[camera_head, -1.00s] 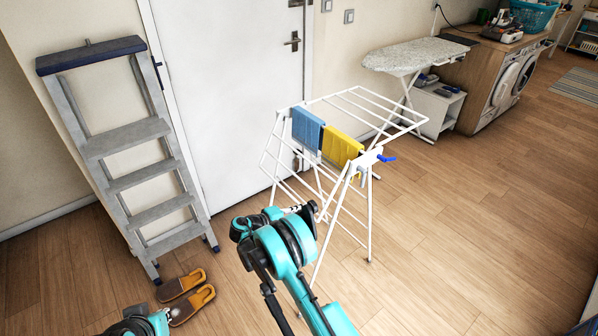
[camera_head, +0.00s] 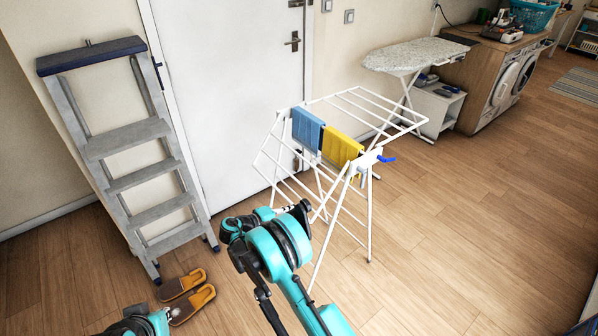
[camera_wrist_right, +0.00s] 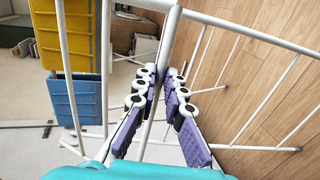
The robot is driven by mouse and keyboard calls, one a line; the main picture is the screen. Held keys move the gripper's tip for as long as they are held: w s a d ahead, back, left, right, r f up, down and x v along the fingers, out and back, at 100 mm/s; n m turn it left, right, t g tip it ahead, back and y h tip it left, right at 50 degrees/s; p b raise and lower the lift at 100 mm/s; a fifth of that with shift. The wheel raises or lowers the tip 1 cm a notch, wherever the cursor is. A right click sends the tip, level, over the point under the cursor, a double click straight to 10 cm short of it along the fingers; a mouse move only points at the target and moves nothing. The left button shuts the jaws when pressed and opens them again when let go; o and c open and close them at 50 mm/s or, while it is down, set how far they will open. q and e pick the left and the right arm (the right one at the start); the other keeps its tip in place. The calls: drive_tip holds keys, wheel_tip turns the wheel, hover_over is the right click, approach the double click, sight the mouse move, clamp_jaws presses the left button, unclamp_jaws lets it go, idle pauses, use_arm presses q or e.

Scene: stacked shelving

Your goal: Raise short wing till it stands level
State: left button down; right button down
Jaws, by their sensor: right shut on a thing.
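The white drying rack (camera_head: 369,225) stands on the floor in the middle of the head view. Its far-right wing (camera_head: 385,97) is spread out roughly flat. The short wing (camera_head: 266,140) on the near left slopes down and outward from the rack's top. My right gripper (camera_head: 301,209) is at the short wing's lower near side. In the right wrist view, my right gripper (camera_wrist_right: 160,76) has its purple-padded fingers closed on a white bar. My arm hides part of the wing in the head view.
A blue towel (camera_head: 307,128) and a yellow towel (camera_head: 340,147) hang on the rack. A step ladder (camera_head: 125,140) leans left by the door (camera_head: 230,90). Brown slippers (camera_head: 192,304) lie below it. An ironing board (camera_head: 415,55) stands behind. Floor to the right is clear.

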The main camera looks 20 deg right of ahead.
drive_tip(key=shift+a+r, duration=0.15)
drive_tip(key=shift+s+r, duration=0.1)
drive_tip(key=shift+s+a+r+p, duration=0.25)
drive_tip(key=shift+a+r+p, duration=0.05)
drive_tip(key=shift+a+r, duration=0.45)
drive_tip(key=shift+s+a+r+p, duration=0.25)
drive_tip(key=shift+a+r, duration=0.4)
drive_tip(key=shift+r, duration=0.05)
drive_tip(key=shift+s+a+r+p, duration=0.3)
drive_tip(key=shift+a+r, duration=0.3)
drive_tip(key=shift+r, duration=0.25)
drive_tip(key=shift+s+a+r+p, duration=0.15)
drive_tip(key=shift+a+r+p, duration=0.2)
drive_tip(key=shift+a+r, duration=0.4)
drive_tip(key=shift+d+r, duration=0.1)
drive_tip(key=shift+d, duration=0.05)
drive_tip(key=shift+r, duration=0.15)
